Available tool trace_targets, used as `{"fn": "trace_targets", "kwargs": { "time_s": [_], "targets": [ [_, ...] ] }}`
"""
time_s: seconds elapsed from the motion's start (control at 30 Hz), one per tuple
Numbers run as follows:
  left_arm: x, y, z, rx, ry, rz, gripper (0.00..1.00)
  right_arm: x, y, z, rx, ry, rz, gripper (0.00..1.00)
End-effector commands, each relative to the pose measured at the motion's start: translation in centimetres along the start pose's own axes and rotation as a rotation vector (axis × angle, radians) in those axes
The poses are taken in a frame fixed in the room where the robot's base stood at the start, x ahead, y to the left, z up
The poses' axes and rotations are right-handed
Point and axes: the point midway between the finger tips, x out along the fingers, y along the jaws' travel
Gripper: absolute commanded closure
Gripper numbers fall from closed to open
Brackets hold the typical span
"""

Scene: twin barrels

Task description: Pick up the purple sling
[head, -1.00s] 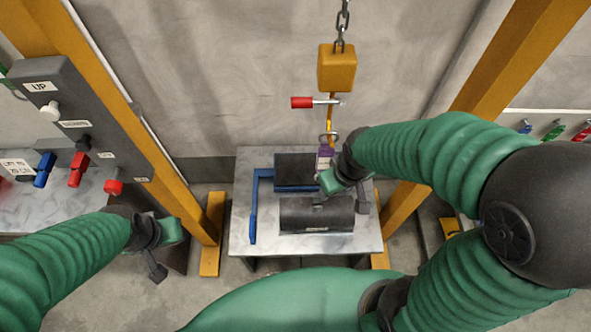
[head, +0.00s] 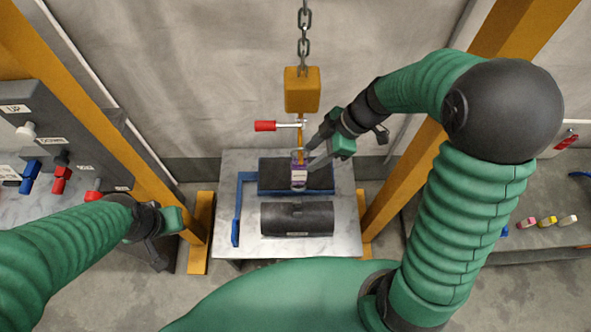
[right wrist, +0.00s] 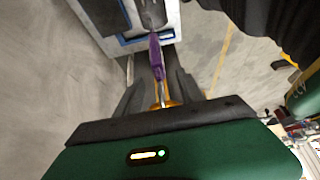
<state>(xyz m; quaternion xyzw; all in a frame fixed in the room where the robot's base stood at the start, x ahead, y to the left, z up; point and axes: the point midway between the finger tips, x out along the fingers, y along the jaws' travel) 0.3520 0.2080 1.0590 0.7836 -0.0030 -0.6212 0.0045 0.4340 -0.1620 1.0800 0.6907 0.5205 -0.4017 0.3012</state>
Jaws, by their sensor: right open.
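The purple sling (head: 299,172), with a pale label, hangs upright below the yellow hook block (head: 301,90), over the table. It also shows in the right wrist view (right wrist: 155,55), where it runs between the two dark fingers. My right gripper (head: 310,157) comes at it from the right, with its fingers spread at the sling's upper part. The right gripper is open, and I cannot tell whether a finger touches the sling. My left gripper (head: 163,240) is at the lower left, away from the sling, and its finger gap is not clear.
A dark barrel (head: 297,219) lies on the table (head: 345,245). A red-handled lever (head: 266,126) sticks out left below the block. Orange posts (head: 200,235) stand on both sides. A switch panel (head: 60,130) is at left.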

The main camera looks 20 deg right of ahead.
Motion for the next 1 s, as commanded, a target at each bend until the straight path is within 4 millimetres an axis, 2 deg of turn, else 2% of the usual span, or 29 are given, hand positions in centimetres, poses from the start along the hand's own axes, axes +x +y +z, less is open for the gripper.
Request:
{"fn": "trace_targets", "kwargs": {
  "time_s": [0.23,0.33,0.43,0.7,1.0],
  "targets": [
    [-0.8,0.1,-0.2,0.002,0.000,0.000,1.00,3.2,-0.3,-0.7,-0.001,-0.009,-0.002,0.54],
    [-1.6,0.0,-0.4,0.001,0.000,0.000,1.00,5.2,-0.3,-0.9,-0.001,-0.015,-0.002,0.54],
    [-1.6,0.0,-0.4,0.001,0.000,0.000,1.00,7.0,-0.2,-0.9,-0.004,-0.014,0.000,0.54],
    [-1.5,0.0,-0.4,0.001,0.000,0.000,1.00,7.3,0.0,-0.2,-0.003,-0.007,0.000,0.56],
    [-1.5,0.1,-0.4,0.001,0.000,0.000,1.00,7.3,0.0,-0.2,-0.003,-0.008,0.002,0.95]
  ]
}}
